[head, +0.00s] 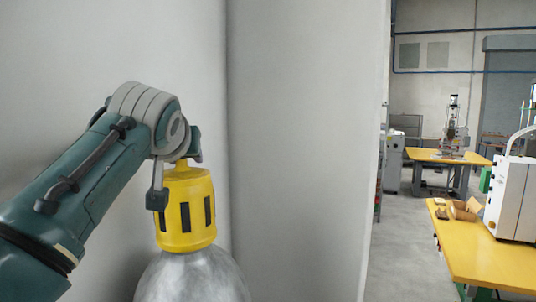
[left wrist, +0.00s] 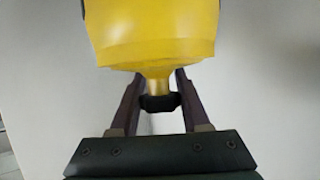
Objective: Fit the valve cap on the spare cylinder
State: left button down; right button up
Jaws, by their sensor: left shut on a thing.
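The valve cap (head: 186,212) is yellow with dark slots around its side and a knob on top. It is upright, directly over the rounded shoulder of the grey metal spare cylinder (head: 192,278). The cap's lower rim meets the cylinder's top in the picture; I cannot tell whether it is fully seated. My left gripper (head: 177,171) is shut on the knob at the cap's top. In the left wrist view the yellow cap (left wrist: 155,35) fills the top, its narrow knob between the fingers (left wrist: 158,90). The cylinder's valve is hidden. My right gripper is out of view.
Pale wall panels (head: 300,150) stand close behind and beside the cylinder, forming a corner. At the right, beyond the panel edge, are a yellow-topped table (head: 480,262) with a white machine (head: 512,200) and another yellow table (head: 425,156). Grey floor lies between.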

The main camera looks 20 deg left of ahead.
pick_arm(q)
jog(key=shift+f, duration=0.35)
dwell(0.4)
jog(key=shift+c, duration=1.5)
grip_release()
jog(key=shift+s, duration=0.1)
